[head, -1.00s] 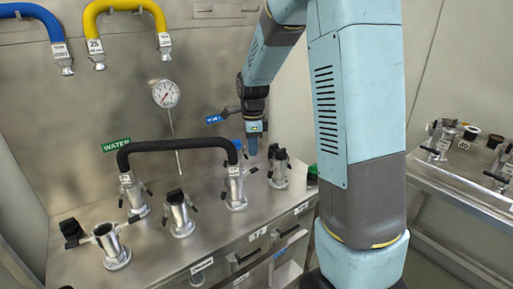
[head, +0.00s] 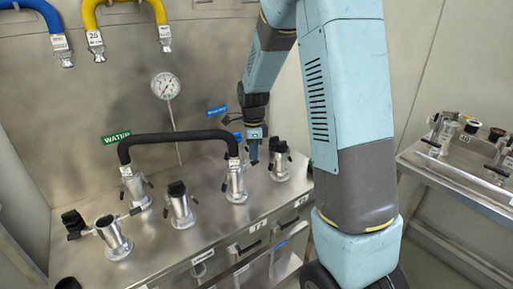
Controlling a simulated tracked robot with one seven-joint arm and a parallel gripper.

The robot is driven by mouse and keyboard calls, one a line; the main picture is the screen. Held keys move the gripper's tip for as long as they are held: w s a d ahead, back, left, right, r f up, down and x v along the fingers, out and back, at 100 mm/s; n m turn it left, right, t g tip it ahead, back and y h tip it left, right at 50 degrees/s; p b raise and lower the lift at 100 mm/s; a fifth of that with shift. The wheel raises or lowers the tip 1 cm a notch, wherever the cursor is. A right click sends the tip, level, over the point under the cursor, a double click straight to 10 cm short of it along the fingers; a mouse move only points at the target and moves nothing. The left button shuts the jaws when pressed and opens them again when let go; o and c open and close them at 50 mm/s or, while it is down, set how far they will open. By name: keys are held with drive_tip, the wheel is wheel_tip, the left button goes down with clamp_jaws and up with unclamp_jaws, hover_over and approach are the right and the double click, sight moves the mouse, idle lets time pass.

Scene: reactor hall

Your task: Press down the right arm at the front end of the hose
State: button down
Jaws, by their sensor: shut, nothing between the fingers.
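The black hose (head: 175,137) arches between two upright metal couplings on the steel bench. Its right end sits on a coupling (head: 236,184) with a label near the top. A dark arm (head: 224,184) shows on that coupling's left side. The arm on its right side is small and partly lost beside my fingers. My gripper (head: 254,158) is shut and empty. It points down just right of the hose's right end, close to the coupling's upper part; I cannot tell whether it touches the right arm. The left coupling (head: 134,190) also has dark side arms.
A capped coupling (head: 279,163) stands close right of my gripper. Another capped one (head: 180,208) and an open pipe (head: 113,238) stand at front left. A gauge (head: 165,87) and blue (head: 38,14) and yellow hoses (head: 122,3) are at the back wall. A second bench (head: 465,175) is at right.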

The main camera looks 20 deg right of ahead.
sight(255, 162)
drive_tip(key=shift+d+f, duration=0.1)
drive_tip(key=shift+f, duration=1.85)
drive_tip(key=shift+s+a+f, duration=0.1)
drive_tip(key=shift+a+f, duration=0.1)
drive_tip(key=shift+f, duration=0.4)
drive_tip(key=shift+a+f, duration=0.15)
drive_tip(key=shift+f, duration=0.45)
drive_tip(key=shift+d+r, duration=0.1)
drive_tip(key=shift+w+d+r, duration=0.25)
drive_tip(key=shift+d+r, duration=0.25)
drive_tip(key=shift+r, duration=0.05)
drive_tip(key=shift+r, duration=2.9)
